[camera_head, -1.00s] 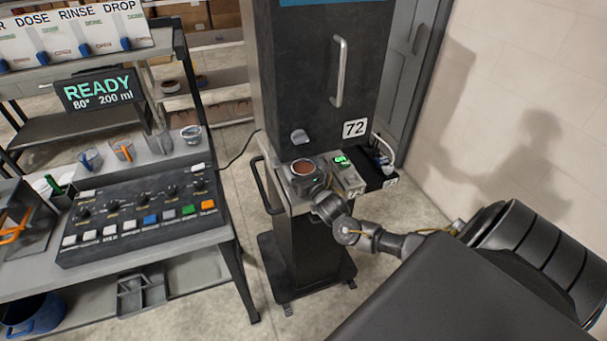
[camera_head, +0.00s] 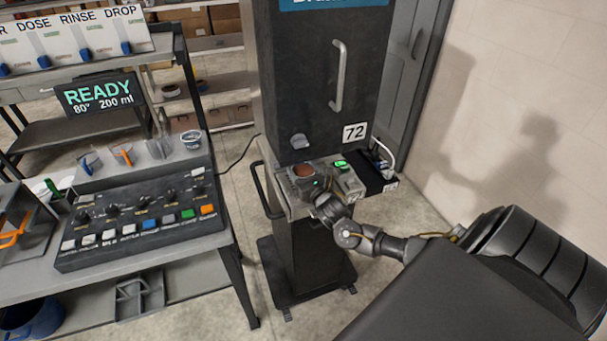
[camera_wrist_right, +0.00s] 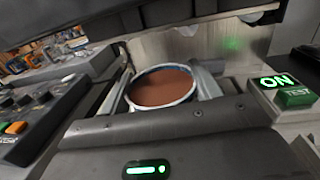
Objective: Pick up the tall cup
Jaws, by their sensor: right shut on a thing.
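A round cup (camera_wrist_right: 162,87) with a pale rim and brown contents shows in the right wrist view, between the two fingers of my right gripper (camera_wrist_right: 165,92). My right gripper is shut on it. In the head view, the cup (camera_head: 303,171) is at the front of the dark dispenser (camera_head: 305,90), below its outlet knob, with my right gripper (camera_head: 312,184) at it. Its lower part is hidden, so I cannot tell its height or whether it touches the shelf. My left gripper is not in view.
A green-lit TEST button box (camera_head: 348,182) sits close on the right of the cup. The dispenser body rises just behind it. On the left, a bench holds a button console (camera_head: 140,220) and several small cups (camera_head: 158,147). The floor between bench and dispenser is clear.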

